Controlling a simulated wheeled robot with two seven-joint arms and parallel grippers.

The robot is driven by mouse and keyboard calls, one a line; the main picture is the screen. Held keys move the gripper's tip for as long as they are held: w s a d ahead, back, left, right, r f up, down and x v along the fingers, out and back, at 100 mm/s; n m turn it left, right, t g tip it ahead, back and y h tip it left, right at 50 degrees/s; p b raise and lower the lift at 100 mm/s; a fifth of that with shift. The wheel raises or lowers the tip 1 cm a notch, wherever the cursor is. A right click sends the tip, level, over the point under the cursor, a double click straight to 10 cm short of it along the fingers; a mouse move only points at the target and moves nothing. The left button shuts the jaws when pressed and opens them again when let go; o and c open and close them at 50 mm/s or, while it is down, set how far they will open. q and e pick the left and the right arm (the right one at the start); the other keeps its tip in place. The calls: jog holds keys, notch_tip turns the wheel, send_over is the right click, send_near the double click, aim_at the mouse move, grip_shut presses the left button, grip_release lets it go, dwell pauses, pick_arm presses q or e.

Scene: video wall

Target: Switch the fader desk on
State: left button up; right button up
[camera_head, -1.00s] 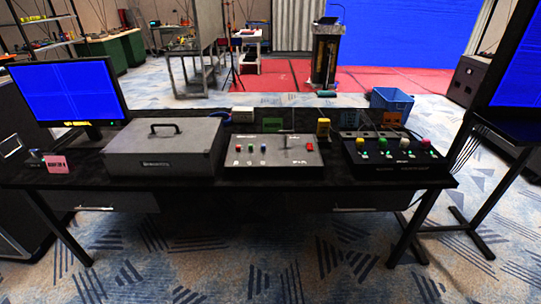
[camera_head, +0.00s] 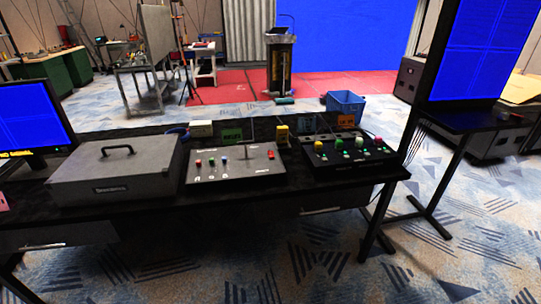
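Two control desks lie side by side on a black table (camera_head: 240,207). The middle one is a grey sloped panel (camera_head: 232,176) with several coloured buttons, an upright lever and a red knob or switch on its right. The right one is a black panel (camera_head: 352,168) with several coloured knobs and small green lights. I cannot read the labels, so I cannot tell which of them is the fader desk. Neither of my grippers shows in the view.
A grey case with a handle (camera_head: 108,185) stands left of the panels, beside a blue-screened monitor (camera_head: 35,122). A tall screen stand (camera_head: 455,130) is at the right.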

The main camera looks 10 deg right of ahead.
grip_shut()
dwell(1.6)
